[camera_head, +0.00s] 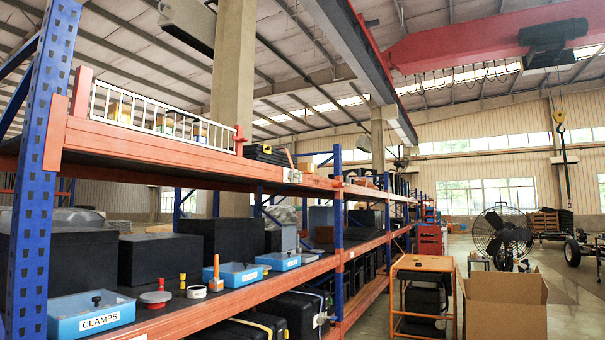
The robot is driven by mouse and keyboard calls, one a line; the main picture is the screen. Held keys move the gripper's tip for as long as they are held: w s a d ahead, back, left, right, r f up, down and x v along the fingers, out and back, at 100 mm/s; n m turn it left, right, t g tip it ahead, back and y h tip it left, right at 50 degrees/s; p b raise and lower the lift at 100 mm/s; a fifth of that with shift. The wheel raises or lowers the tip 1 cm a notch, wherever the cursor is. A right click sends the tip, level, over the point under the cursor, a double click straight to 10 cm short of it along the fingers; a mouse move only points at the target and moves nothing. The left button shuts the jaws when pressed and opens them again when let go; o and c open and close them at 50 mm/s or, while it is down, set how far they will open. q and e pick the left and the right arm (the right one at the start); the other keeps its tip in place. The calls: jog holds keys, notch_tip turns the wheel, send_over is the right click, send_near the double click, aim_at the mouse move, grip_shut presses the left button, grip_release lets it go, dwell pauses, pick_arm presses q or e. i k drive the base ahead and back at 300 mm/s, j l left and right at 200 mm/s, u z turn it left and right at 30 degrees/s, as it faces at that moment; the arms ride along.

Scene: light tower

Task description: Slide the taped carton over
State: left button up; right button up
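A brown cardboard carton (505,318) stands at the lower right, cut off by the bottom edge. Its top flaps look raised and open, and I see no tape on it. Small yellow-brown boxes (120,112) sit behind a white rail on the upper shelf at the left; they are too small to tell whether any is taped. Neither of my grippers is in view.
A blue and orange rack (190,165) fills the left, holding black boxes (163,260) and a blue tray labelled CLAMPS (92,312). An orange-framed cart (423,264) stands left of the carton. A large fan (503,234) is behind it.

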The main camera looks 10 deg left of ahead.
aim_at(301, 166)
jog(key=i+z, duration=0.25)
jog(key=i, duration=4.65)
jog(key=l, duration=0.1)
